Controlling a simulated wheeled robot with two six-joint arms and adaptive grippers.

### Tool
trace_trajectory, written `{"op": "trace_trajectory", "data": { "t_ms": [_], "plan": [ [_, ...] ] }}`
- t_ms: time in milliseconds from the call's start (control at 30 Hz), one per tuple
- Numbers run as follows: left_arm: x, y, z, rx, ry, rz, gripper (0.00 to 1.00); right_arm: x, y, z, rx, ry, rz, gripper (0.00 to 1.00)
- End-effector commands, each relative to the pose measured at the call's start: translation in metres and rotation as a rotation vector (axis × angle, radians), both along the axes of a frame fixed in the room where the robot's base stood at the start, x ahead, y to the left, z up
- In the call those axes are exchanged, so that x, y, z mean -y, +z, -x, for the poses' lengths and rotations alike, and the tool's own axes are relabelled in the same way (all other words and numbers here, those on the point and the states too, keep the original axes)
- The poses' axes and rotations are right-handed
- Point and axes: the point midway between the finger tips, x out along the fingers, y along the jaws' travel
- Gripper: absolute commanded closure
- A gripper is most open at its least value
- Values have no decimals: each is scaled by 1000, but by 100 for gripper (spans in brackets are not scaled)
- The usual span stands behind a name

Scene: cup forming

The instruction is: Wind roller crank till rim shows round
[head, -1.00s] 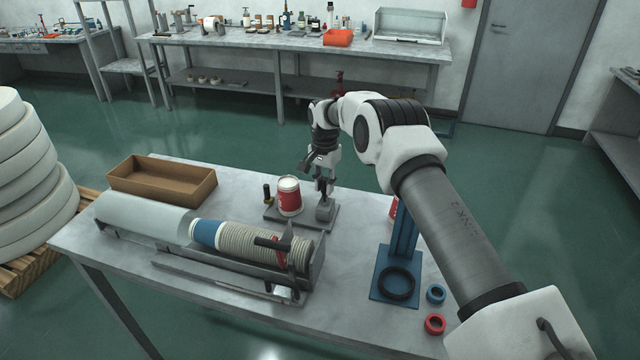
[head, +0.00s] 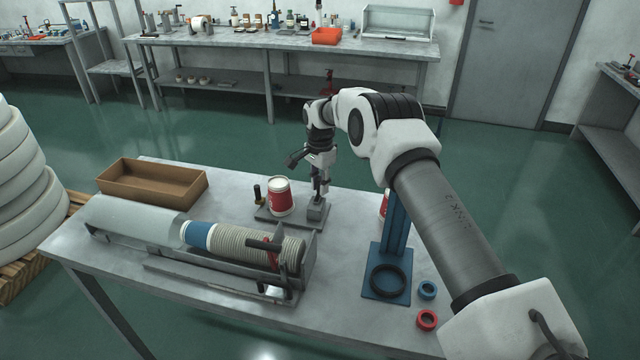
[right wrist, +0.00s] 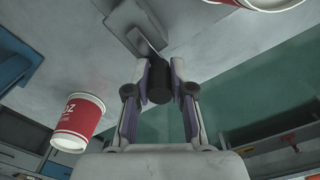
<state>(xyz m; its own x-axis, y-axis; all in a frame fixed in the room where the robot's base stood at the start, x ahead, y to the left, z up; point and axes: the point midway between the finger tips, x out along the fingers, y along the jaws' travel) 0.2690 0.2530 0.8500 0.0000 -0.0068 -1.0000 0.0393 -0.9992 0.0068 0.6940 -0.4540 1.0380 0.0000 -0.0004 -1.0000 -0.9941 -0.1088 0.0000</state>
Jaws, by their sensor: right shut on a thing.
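A red and white paper cup (head: 280,197) stands upright on a grey base plate (head: 262,218) with a grey block (head: 315,208). Its white rim is at the top; detail of the rim is too small to judge. My right gripper (head: 320,188) is above the block. In the right wrist view my right gripper (right wrist: 160,72) is shut on the black crank knob (right wrist: 160,84), with the grey block (right wrist: 130,25) beyond it. Part of the cup on the plate (right wrist: 258,3) shows at that view's top edge. My left gripper is not in view.
A dispenser with a stack of paper cups (head: 235,240) lies along the table's front left. A cardboard tray (head: 150,183) is behind it. A blue stand (head: 388,275), blue ring (head: 427,290) and red ring (head: 427,320) are at right. Another red cup (right wrist: 78,122) is near my right gripper.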

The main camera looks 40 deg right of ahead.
Motion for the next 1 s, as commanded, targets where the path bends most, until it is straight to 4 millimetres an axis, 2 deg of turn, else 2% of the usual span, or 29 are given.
{"op": "trace_trajectory", "data": {
  "t_ms": [67, 100, 167, 467, 567, 667, 900, 1000],
  "plan": [
    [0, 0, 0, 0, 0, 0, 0, -2, -4, 3, -10, 1, -4, 100],
    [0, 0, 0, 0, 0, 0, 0, -2, -4, 3, -10, 1, -4, 71],
    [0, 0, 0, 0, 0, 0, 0, -2, -4, 2, -9, 1, -4, 52],
    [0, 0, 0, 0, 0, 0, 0, -1, 0, 1, -3, 1, -2, 52],
    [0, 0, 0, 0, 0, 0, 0, -1, 9, 0, -1, 1, -2, 52],
    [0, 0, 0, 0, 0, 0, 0, -1, 28, 0, 1, 1, -2, 52],
    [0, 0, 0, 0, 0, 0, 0, -1, 89, 0, -1, 2, -1, 52],
    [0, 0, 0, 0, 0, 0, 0, -1, 107, 0, -3, 2, -1, 52]
  ]
}}
